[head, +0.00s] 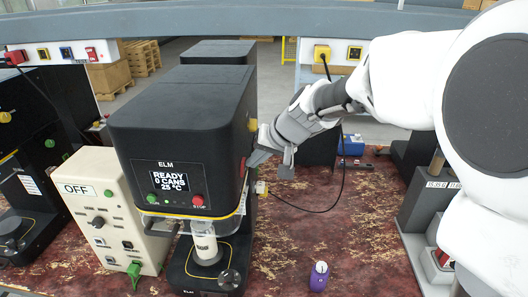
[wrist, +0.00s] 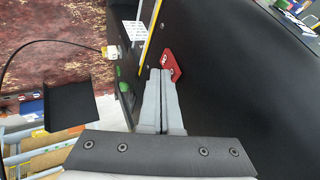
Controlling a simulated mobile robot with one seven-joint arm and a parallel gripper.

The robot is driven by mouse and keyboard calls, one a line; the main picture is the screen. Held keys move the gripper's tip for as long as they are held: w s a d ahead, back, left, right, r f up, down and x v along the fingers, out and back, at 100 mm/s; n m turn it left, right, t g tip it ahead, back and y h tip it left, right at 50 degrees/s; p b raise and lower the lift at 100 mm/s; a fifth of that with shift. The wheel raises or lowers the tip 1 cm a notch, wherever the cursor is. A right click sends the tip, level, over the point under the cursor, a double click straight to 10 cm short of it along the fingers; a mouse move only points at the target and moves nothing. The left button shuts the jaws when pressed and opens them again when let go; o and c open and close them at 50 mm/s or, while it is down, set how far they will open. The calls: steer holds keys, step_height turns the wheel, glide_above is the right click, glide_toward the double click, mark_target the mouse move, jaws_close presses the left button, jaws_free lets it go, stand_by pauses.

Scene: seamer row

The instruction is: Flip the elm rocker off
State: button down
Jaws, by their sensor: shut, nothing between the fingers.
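The black ELM machine (head: 180,120) stands in the middle of the head view, its lit display (head: 170,181) reading READY, 0 CANS, 25 °C. A small red part (head: 242,167) shows at its right side. In the wrist view this is a red piece (wrist: 171,64) with a small pale mark on the black side wall. My gripper (head: 256,160) is at that side, fingers together and empty. In the wrist view its fingertips (wrist: 160,73) are right by the red piece and overlap its lower edge; I cannot tell whether they touch. The rocker's position cannot be read.
A pale control box with an OFF sign (head: 77,189) stands left of the machine. A purple bottle (head: 319,276) stands at the front. A cable (head: 335,195) loops over the red-brown bench right of the machine. A grey rack (head: 425,220) stands far right.

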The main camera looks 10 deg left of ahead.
steer(key=shift+a, duration=0.1)
steer(key=shift+a+r, duration=0.1)
steer(key=shift+a, duration=0.05)
steer(key=shift+r+p, duration=0.35)
steer(key=shift+r, duration=0.45)
